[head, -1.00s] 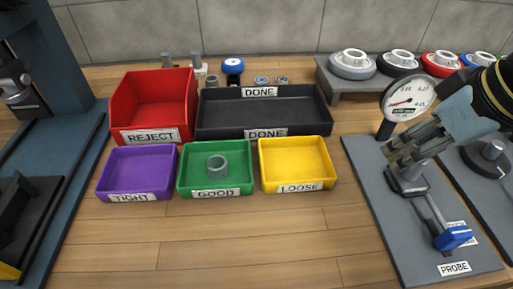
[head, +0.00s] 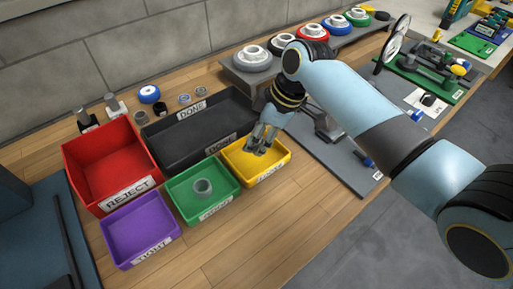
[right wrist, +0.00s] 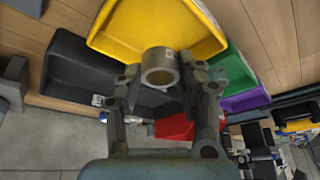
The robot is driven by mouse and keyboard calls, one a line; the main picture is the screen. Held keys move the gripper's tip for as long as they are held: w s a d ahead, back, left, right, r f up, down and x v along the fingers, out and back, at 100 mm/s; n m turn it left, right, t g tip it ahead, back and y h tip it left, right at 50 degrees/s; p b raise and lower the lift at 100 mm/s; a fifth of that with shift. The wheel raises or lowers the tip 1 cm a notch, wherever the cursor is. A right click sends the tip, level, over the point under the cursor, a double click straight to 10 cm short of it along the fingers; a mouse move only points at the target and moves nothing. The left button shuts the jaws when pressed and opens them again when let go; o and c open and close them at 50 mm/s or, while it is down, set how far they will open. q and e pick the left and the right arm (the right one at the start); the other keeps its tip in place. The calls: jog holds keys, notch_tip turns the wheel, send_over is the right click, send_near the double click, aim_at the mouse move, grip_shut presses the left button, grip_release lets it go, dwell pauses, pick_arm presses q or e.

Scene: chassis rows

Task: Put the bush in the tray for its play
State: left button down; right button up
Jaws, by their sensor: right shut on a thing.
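My right gripper (head: 258,149) is over the yellow tray (head: 279,171), with its fingers pointing down. In the right wrist view it is shut on a grey ring-shaped bush (right wrist: 159,67), with one finger on each side. The yellow tray also shows close behind the bush there (right wrist: 122,27). In the head view the fingers mostly hide the held bush. The purple tray (head: 140,232) marked TIGHT is empty. My left gripper does not show.
A red REJECT bin (head: 82,157) and a black DONE tray (head: 172,140) stand behind the small trays. The grey probe plate (head: 340,170), with a dial gauge behind my arm, lies to the right. The wood in front of the trays is clear.

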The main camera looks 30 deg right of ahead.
aim_at(258, 159)
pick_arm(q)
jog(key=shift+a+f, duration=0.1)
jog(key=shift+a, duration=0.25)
pick_arm(e)
jog(key=shift+f, duration=2.25)
jog(key=o, duration=1.2)
jog(key=shift+f, duration=0.1)
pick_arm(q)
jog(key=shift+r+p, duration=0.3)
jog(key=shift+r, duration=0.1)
pick_arm(e)
jog(key=v, duration=1.2)
